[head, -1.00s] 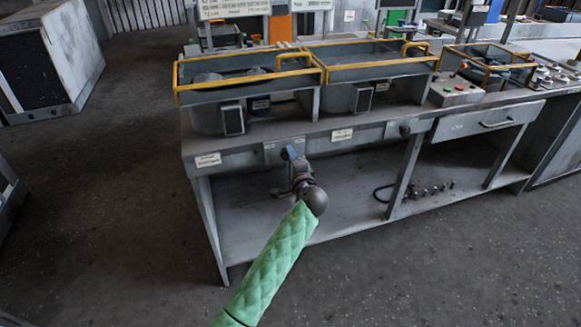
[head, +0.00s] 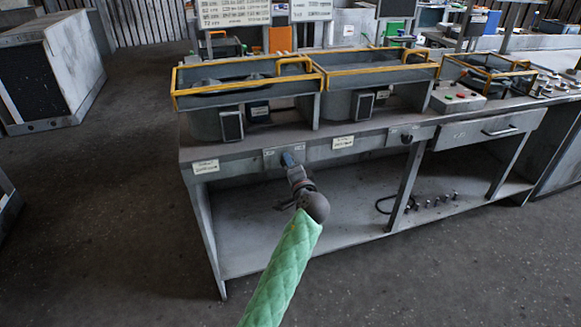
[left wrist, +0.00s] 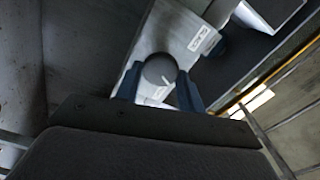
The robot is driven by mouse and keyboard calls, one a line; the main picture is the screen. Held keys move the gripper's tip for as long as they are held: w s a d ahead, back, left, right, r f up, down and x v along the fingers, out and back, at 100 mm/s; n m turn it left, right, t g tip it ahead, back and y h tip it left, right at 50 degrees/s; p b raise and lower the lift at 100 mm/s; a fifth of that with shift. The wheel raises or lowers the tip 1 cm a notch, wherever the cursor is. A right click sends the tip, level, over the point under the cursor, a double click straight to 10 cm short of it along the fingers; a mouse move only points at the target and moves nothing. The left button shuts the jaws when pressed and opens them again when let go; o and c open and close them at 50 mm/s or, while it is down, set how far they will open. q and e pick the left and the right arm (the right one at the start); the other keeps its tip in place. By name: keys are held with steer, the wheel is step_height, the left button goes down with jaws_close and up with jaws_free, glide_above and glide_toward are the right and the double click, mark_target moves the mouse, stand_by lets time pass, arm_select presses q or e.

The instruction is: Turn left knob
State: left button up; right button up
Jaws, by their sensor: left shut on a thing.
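The left knob (left wrist: 160,70) is a round grey knob with a short white mark, on a light plate on the bench front. In the left wrist view it sits between the two blue fingers of my left gripper (left wrist: 158,84), which is shut on it. In the head view my left gripper (head: 290,160) reaches the front panel below the left yellow-railed box, and its fingers hide the knob. A second, dark knob (head: 406,138) is farther right on the same panel. My right gripper is not in view.
The grey workbench (head: 230,164) carries yellow-railed boxes (head: 245,92) on top. Its open lower shelf (head: 340,212) holds a black cable and several small parts. A drawer (head: 490,132) is at the right. The floor in front is clear.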

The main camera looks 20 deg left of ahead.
arm_select(q)
steer(key=shift+f, duration=0.15)
steer(key=o, duration=1)
steer(key=shift+c, duration=0.2)
steer(key=shift+s, duration=0.1)
steer(key=b+v, duration=0.1)
steer(key=v, duration=0.6)
steer(key=shift+s+d, duration=0.2)
steer(key=shift+s, duration=0.1)
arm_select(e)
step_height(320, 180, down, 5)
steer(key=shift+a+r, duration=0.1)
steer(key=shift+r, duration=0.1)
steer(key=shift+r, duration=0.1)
